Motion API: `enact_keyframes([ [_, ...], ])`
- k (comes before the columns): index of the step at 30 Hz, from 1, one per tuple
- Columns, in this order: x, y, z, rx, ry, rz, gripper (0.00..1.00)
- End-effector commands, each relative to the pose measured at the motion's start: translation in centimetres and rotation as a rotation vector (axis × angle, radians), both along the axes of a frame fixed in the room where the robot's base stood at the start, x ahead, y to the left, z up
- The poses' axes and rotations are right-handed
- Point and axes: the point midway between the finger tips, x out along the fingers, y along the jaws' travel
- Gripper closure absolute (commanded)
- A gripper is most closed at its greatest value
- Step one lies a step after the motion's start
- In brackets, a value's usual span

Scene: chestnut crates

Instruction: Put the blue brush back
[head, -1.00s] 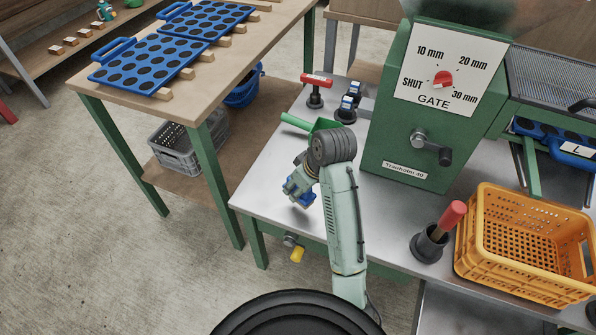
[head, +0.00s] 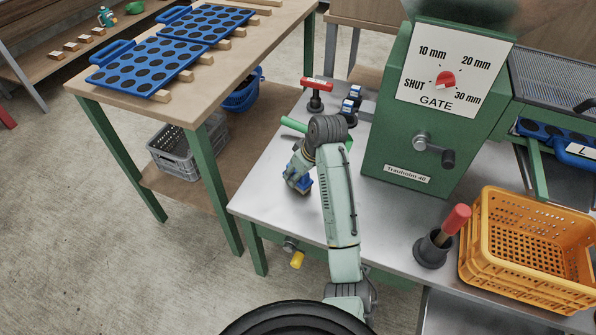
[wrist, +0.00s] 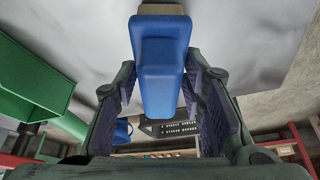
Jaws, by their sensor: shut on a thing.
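The blue brush (wrist: 160,65) shows in the wrist view as a blue block with a pale part at its top end. My gripper (wrist: 160,90) is shut on it, with a finger on each side. In the head view my gripper (head: 298,174) and the blue of the brush (head: 304,186) are over the left part of the grey metal worktop (head: 262,190). My wrist and fingers hide much of the brush there. I cannot tell whether it touches the worktop.
A green scoop (head: 292,124) lies just behind my gripper, partly hidden. A red-handled tool (head: 317,85) and small blue-topped items (head: 350,103) stand farther back. The green gate machine (head: 400,150), a red-handled tool in a dark cup (head: 432,249) and an orange crate (head: 520,275) are to the right.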

Motion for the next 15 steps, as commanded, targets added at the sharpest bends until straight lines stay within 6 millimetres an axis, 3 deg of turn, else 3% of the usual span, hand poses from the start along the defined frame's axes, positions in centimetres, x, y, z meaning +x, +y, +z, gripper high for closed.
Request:
enact_keyframes([
  [9,-0.01,0.00,-0.43,0.000,0.000,-0.001,0.85],
  [10,-0.01,-0.01,-0.34,0.000,0.000,-0.001,0.61],
  [15,-0.01,-0.01,-0.32,0.000,0.000,-0.001,0.50],
])
